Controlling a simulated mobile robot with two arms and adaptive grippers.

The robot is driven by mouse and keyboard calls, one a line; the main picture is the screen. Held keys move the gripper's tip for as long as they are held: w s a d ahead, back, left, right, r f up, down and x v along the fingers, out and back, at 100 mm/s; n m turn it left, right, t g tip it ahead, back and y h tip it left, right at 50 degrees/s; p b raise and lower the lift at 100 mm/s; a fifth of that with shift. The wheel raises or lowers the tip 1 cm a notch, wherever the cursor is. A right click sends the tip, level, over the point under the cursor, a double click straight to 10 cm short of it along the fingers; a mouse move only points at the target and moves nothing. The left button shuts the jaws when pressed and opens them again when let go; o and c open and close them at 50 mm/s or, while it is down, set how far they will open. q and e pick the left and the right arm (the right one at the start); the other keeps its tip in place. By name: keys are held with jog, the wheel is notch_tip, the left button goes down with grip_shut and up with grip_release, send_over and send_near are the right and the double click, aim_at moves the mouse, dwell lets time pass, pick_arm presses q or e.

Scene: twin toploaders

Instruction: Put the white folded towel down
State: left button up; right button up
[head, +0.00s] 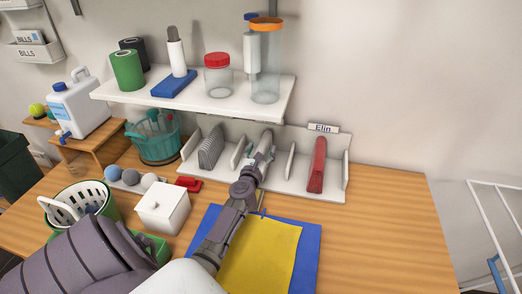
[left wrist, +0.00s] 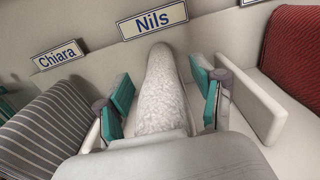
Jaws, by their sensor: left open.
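The white folded towel (left wrist: 162,90) stands upright in the compartment under the "Nils" label (left wrist: 153,20). In the head view its pale top (head: 266,139) shows just beyond my left gripper (head: 257,164). In the left wrist view my left gripper (left wrist: 163,98) is open, with one teal fingertip on each side of the towel. A gap shows between the towel and the right finger; the left finger is closer to it. The towel's near end is hidden behind the gripper body. My right gripper is not in view.
A grey striped towel (left wrist: 42,132) stands left under "Chiara" (left wrist: 59,54), and a red towel (head: 317,166) right under "Elin" (head: 323,128). White dividers (left wrist: 246,103) flank the gripper closely. A shelf (head: 198,99) with jars hangs above. Yellow cloth (head: 262,255) lies in front.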

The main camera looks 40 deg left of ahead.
pick_arm(q)
jog(key=shift+r, duration=0.25)
jog(key=shift+s+d+f, duration=0.1)
jog(key=shift+s+d, duration=0.1)
jog(key=shift+s, duration=0.15)
jog(key=v, duration=1.1)
jog(key=shift+s+p, duration=0.15)
jog(key=shift+p, duration=0.2)
